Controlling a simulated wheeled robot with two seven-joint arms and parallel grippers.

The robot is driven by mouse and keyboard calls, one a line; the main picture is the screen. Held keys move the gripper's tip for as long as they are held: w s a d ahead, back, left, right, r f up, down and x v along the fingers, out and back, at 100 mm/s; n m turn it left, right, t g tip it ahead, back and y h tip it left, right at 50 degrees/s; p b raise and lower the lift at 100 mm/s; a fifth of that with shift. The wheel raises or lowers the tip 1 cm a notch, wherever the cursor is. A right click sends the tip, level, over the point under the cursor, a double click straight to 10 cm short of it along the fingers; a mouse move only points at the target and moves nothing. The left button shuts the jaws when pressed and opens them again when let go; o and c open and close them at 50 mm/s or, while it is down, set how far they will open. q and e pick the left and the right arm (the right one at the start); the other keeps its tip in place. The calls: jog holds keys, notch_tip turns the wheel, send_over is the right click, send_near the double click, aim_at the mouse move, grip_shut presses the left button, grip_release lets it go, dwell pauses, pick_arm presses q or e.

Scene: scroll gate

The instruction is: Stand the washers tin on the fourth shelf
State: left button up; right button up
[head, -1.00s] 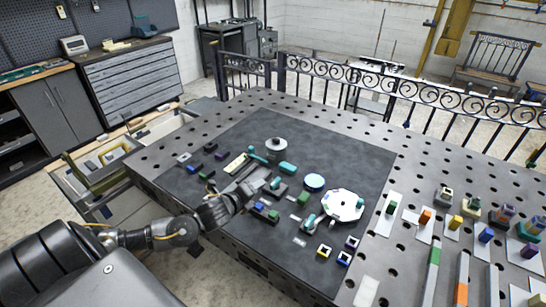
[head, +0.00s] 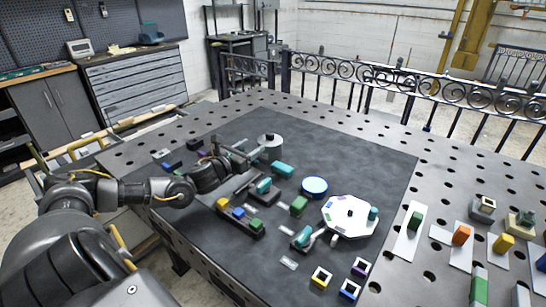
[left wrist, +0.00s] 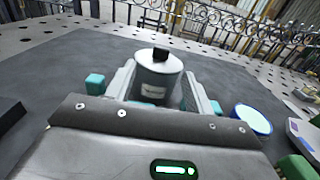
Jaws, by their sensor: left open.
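A grey cylindrical tin (head: 270,146) with a dark knob on top stands upright near the far side of the dark mat (head: 330,150). It shows larger in the left wrist view (left wrist: 155,85), with a small label too blurred to read; I cannot confirm it is the washers tin. My left gripper (head: 246,153) is open and points at the tin. In the left wrist view its fingers (left wrist: 158,100) are at either side of the tin's lower part; I cannot tell whether they touch it. My right gripper is out of view. I cannot make out a fourth shelf.
A blue round dish (head: 314,186), a white octagonal plate (head: 350,216) and a dark tray of coloured blocks (head: 240,220) lie nearer. White strips with blocks (head: 409,232) are at right. An iron railing (head: 400,82) stands behind the table.

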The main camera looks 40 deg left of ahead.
aim_at(268, 137)
pick_arm(q)
jog(key=w, duration=0.3)
jog(key=w+p, duration=0.1)
jog(key=shift+w+a+r, duration=0.1)
jog(key=shift+w+a, duration=0.15)
jog(key=shift+w, duration=0.4)
jog(key=shift+w+d, duration=0.1)
jog(key=shift+w, duration=0.2)
jog(key=w+p, duration=0.1)
jog(key=w, duration=0.2)
jog(key=shift+w+d+p, duration=0.15)
jog(key=shift+w+p, duration=0.25)
jog(key=shift+w, duration=0.45)
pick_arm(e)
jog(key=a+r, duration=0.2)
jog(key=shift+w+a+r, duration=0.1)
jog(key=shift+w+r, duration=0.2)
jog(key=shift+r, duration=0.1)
pick_arm(q)
jog(key=shift+s, duration=0.1)
jog(key=shift+c, duration=1)
grip_shut()
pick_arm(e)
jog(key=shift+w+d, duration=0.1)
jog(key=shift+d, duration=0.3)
